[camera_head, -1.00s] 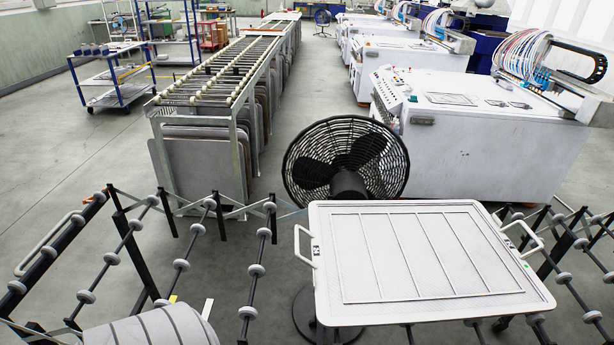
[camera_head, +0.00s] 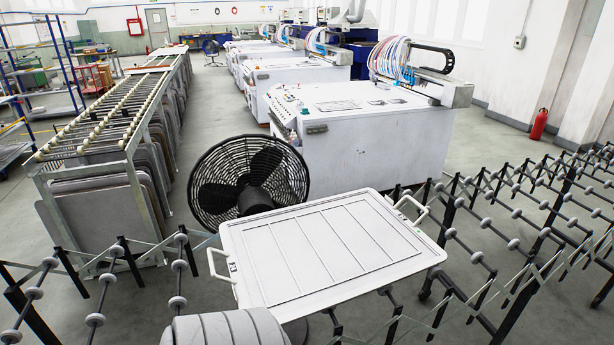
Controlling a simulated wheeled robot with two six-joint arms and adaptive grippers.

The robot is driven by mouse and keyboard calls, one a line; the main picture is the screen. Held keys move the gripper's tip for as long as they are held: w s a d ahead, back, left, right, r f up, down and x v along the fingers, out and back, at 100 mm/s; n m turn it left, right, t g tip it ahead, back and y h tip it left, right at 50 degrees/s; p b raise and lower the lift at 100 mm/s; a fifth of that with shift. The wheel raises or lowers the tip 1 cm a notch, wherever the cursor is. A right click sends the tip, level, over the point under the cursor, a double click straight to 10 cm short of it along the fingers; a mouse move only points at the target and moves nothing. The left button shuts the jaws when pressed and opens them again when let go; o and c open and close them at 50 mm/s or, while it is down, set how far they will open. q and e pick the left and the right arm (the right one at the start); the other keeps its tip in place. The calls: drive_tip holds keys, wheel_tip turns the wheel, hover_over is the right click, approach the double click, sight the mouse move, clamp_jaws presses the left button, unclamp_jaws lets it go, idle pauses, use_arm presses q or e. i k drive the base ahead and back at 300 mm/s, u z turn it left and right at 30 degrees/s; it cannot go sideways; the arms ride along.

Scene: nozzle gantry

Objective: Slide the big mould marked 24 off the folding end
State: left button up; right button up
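The big mould (camera_head: 345,250) is a flat white tray with a raised rim and several ribbed panels. It has a handle at each end, one at its left (camera_head: 218,265) and one at its right. Neither of my grippers is in view.
A black fan (camera_head: 215,180) stands close behind the mould's left part. A rack of grey panels (camera_head: 105,205) stands at the left. White machines (camera_head: 375,150) stand behind. More conveyor rollers (camera_head: 97,320) lie at the lower left. A red extinguisher (camera_head: 539,124) stands at the right wall.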

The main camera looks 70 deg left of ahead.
sight(295, 263)
drive_tip(key=z, duration=0.3)
drive_tip(key=i, duration=1.7)
drive_tip(key=u, duration=2.15)
drive_tip(key=i, duration=0.35)
drive_tip(key=u, duration=1.45)
